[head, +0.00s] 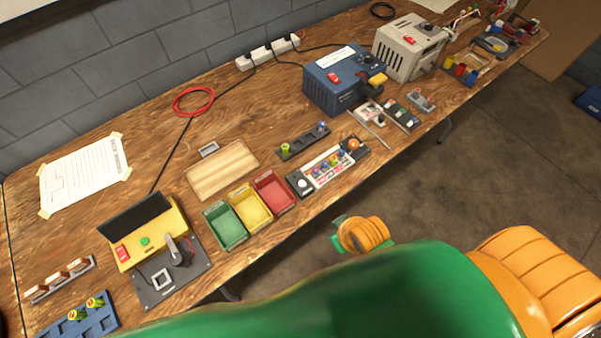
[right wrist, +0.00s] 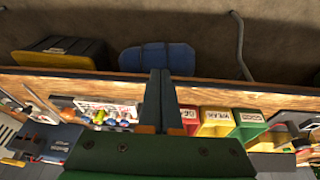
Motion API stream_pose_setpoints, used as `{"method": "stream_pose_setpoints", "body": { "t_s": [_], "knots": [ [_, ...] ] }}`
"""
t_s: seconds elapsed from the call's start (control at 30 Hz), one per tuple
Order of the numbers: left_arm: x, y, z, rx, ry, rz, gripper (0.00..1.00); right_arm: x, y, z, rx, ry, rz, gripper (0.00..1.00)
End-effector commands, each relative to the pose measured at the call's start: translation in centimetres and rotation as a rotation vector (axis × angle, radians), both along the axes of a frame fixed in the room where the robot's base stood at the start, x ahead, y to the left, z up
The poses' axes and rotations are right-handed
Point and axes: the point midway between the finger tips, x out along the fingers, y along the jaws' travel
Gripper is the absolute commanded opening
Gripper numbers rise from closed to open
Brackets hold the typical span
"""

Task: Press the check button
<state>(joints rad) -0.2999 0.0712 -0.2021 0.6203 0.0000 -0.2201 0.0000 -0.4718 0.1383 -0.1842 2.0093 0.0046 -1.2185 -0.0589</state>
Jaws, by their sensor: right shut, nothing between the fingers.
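In the head view a yellow tester (head: 172,228) with a dark screen (head: 135,217) stands at the left of the bench. It has a green button (head: 145,241) and a red switch (head: 122,253) on its front. A white button (head: 299,182) sits on a small dark box, and an orange knob or button (head: 354,144) sits at the other end of the colored-knob panel (head: 330,165). I cannot read which is the check button. My right gripper (right wrist: 160,80) is shut and empty in the right wrist view, by the bench's front edge. My left gripper is not in view.
Green (head: 226,231), yellow (head: 251,213) and red (head: 274,190) bins stand along the front edge. A blue power unit (head: 332,92) and a grey unit (head: 397,62) stand farther right. A blue rack (head: 58,331) is at lower left. My green arm covers the lower foreground.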

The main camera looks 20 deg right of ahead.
Motion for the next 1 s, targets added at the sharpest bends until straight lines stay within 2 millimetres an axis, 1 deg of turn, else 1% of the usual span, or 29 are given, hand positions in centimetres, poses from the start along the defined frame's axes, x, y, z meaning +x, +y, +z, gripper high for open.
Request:
{"method": "stream_pose_setpoints", "body": {
  "t_s": [0.03,0.1,0.17,0.2,0.27,0.33,0.37,0.4,0.43,0.47,0.5,0.6,0.7,0.77,1.0],
  "knots": [
    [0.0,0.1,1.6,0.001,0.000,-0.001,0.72,1.0,0.4,3.2,-0.006,-0.037,0.050,0.00],
    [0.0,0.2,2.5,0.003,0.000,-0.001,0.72,2.5,1.4,6.2,-0.021,-0.097,0.158,0.00],
    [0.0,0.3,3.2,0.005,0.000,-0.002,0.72,3.9,2.6,8.4,-0.047,-0.161,0.288,0.00],
    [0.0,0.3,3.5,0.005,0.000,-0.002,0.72,5.0,3.5,9.7,-0.073,-0.213,0.396,0.00],
    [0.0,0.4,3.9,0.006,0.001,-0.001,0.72,6.8,5.1,11.3,-0.132,-0.301,0.595,0.00],
    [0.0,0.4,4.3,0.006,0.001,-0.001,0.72,9.0,7.3,12.6,-0.251,-0.423,0.900,0.00],
    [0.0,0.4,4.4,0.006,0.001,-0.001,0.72,10.2,8.0,12.8,-0.334,-0.483,1.069,0.00],
    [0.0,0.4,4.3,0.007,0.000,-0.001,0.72,11.4,8.6,12.5,-0.455,-0.549,1.288,0.00],
    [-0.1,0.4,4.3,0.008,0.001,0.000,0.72,12.2,8.6,12.1,-0.546,-0.585,1.435,0.00],
    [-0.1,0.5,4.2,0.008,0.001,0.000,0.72,13.0,8.3,11.6,-0.635,-0.611,1.568,0.00],
    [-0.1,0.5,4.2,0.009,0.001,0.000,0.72,13.9,7.5,11.0,-0.749,-0.632,1.725,0.00],
    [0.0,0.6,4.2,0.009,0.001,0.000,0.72,15.6,5.2,10.0,-0.954,-0.641,1.987,0.00],
    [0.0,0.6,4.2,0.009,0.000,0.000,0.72,16.3,3.7,9.6,-1.052,-0.633,2.107,0.00],
    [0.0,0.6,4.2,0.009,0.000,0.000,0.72,16.5,3.2,9.5,-1.080,-0.630,2.140,0.00],
    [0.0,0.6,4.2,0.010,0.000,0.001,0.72,16.6,3.0,9.4,-1.094,-0.630,2.159,0.00]
  ]
}}
